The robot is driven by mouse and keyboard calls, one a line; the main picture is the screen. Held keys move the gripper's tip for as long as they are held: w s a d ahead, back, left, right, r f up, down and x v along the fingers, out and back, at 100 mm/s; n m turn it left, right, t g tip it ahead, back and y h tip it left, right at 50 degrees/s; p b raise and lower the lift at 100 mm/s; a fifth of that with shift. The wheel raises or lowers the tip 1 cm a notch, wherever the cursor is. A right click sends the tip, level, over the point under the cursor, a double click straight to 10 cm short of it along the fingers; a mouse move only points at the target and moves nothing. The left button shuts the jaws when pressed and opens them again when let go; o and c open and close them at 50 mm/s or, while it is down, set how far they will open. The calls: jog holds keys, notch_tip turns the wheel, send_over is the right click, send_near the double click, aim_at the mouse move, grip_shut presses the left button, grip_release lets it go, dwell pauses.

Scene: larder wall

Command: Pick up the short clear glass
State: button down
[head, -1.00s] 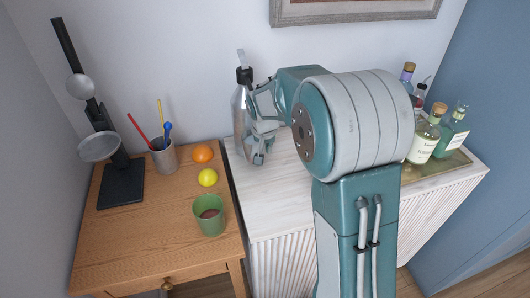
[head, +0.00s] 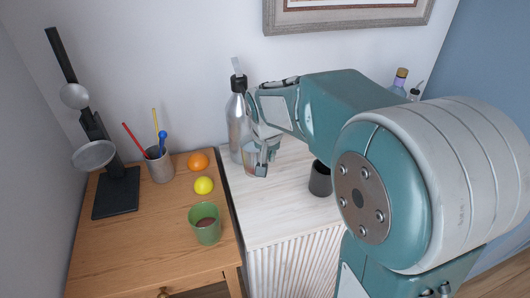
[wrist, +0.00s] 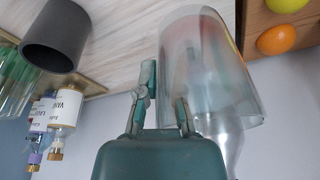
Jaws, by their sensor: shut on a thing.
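The short clear glass (wrist: 208,62) fills the upper middle of the wrist view, and the bottle behind shows through it. In the head view the glass (head: 250,158) is small and partly hidden by my fingers, in front of the silver bottle. My gripper (head: 262,158) is shut on the glass at its side. In the wrist view my gripper's fingers (wrist: 163,88) meet the glass's near side. I cannot tell whether its base is clear of the white cabinet top.
A silver bottle (head: 237,120) stands close behind my gripper. A dark cup (head: 320,180) stands to the right on the white cabinet (head: 285,205). A wooden table at left holds a green mug (head: 205,224), an orange (head: 198,161) and a lemon (head: 204,185). Bottles (wrist: 66,105) stand beyond the cup.

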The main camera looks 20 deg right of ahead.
jog(key=s+r, duration=0.2)
jog(key=s, duration=0.3)
jog(key=shift+s+a+r, duration=0.15)
jog(key=shift+s+r, duration=0.2)
